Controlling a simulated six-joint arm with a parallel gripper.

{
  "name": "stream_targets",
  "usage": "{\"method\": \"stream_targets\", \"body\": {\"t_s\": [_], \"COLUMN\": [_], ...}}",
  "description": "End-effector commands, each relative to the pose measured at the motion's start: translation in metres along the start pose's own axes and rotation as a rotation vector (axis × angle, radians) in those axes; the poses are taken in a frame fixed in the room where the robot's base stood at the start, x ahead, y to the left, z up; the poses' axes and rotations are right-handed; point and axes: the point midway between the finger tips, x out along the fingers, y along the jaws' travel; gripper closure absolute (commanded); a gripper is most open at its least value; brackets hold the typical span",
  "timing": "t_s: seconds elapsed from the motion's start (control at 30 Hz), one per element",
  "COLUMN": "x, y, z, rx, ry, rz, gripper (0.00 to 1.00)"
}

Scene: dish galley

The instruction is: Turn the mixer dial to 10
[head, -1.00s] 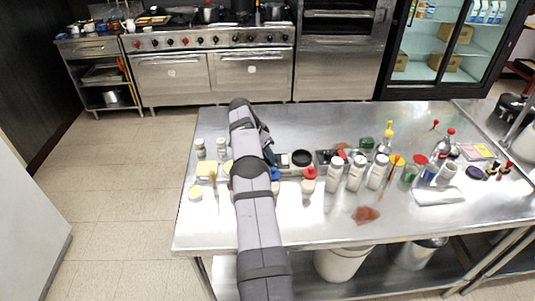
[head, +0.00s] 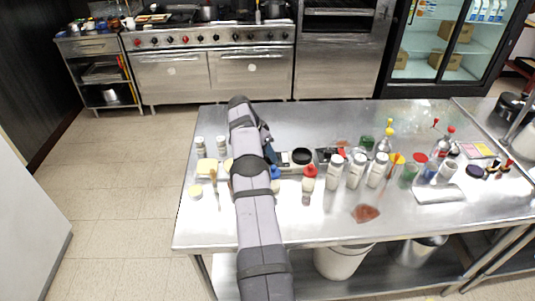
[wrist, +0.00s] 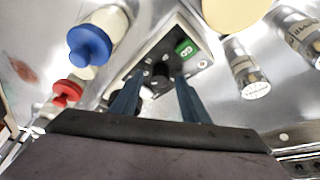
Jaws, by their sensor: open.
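In the wrist view, the mixer's light panel (wrist: 199,61) shows a green display and a black dial (wrist: 160,70). My gripper (wrist: 157,82) is open, with its two blue fingers reaching toward the panel on either side of the dial. I cannot tell whether the fingers touch the dial. The dial's pointer and scale numbers are too small to read. In the head view, my arm hides most of the mixer and the dial. Only a dark blue part of my gripper (head: 270,153) shows beside the arm.
A blue-capped bottle (wrist: 92,42) and a red-capped bottle (wrist: 68,92) stand close by in the wrist view. A shaker (wrist: 248,76) stands on the other side. Several white bottles (head: 355,171) crowd the steel table's right half. The table's front left (head: 205,228) is clear.

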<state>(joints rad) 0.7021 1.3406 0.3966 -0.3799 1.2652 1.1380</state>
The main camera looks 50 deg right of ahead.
Motion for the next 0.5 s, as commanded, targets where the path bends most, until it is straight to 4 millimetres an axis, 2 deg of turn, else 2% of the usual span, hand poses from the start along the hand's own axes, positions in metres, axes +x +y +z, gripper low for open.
{"method": "stream_targets", "body": {"t_s": [0.27, 0.5], "x": [-0.023, -0.057], "y": [-0.001, -0.001], "z": [0.001, 0.001], "rx": [0.0, 0.0], "ry": [0.001, 0.0], "rz": [-0.003, -0.001], "gripper": [0.59, 0.59]}}
